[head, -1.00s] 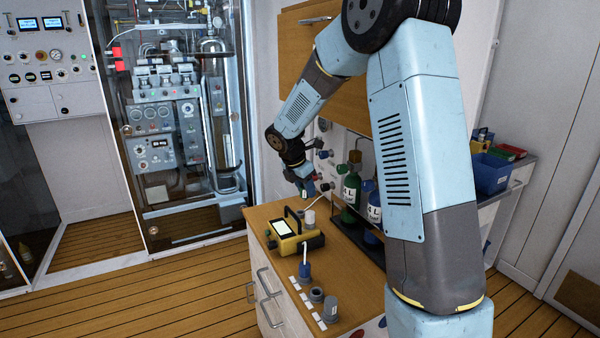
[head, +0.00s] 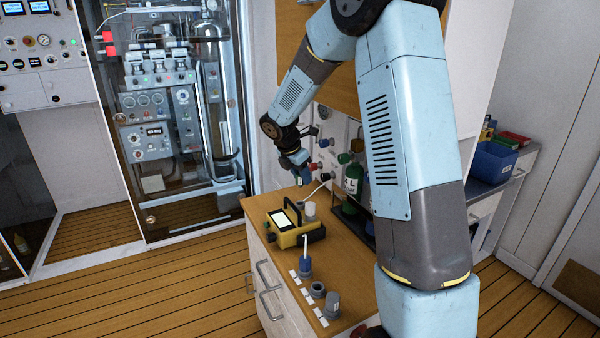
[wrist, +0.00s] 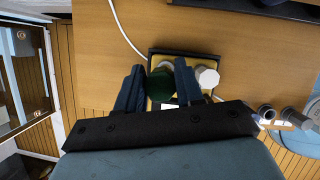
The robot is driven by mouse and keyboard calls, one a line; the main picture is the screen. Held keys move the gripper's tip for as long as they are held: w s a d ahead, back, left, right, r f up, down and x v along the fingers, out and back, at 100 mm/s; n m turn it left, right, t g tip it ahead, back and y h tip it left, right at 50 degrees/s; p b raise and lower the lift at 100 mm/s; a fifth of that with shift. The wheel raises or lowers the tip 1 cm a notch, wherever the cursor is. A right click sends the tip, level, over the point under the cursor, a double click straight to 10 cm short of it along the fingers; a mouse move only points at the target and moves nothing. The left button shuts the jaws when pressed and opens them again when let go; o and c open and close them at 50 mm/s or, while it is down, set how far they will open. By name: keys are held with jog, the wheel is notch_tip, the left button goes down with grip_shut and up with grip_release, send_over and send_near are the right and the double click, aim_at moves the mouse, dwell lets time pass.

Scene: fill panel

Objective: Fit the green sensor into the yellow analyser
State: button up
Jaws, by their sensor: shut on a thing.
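The yellow analyser (head: 313,233), with a black handle and a pale screen, stands on the wooden bench top. Its yellow body also shows below my gripper in the wrist view (wrist: 186,61). My gripper (wrist: 159,85) is shut on the green sensor (wrist: 162,86), a dark green round piece between its two blue fingers. In the head view my gripper (head: 302,182) is above the back of the analyser, and the sensor is too small to make out. The wrist view looks down along the sensor, so its lower end and the seat under it are hidden.
A white cylinder (wrist: 207,77) stands right beside the held sensor. A white cable (wrist: 126,30) crosses the bench. Several holders line the front, one with a blue piece (head: 305,268). A green bottle (head: 353,182) and wall valves are behind.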

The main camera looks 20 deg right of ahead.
aim_at(301, 186)
jog(key=shift+f, duration=2.3)
jog(key=shift+f, duration=1.3)
dwell(0.3)
jog(key=o, duration=1.1)
jog(key=v, duration=1.3)
jog(key=shift+a+r, duration=0.2)
jog(key=shift+r, duration=0.1)
jog(key=shift+s, duration=0.2)
